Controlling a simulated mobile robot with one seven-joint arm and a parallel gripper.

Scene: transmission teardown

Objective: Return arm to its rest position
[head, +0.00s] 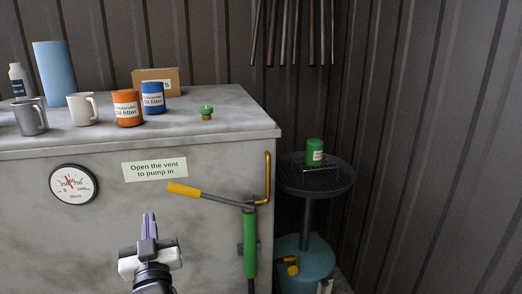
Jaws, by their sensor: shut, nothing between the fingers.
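My gripper (149,226) is in the lower middle of the head view, in front of the cabinet's grey front face. Its two purple fingers point up and are together, with nothing between them. My arm runs down from it out of the bottom of the picture. The gripper is below the pale green sign and left of the green pump handle, apart from both in the picture.
A grey cabinet (230,118) holds mugs, orange (127,108) and blue (153,98) oil filters and a green cap (206,112). A yellow-gripped lever (184,189) juts from its front. Right stands a drain pan (318,182) with a green filter (315,151).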

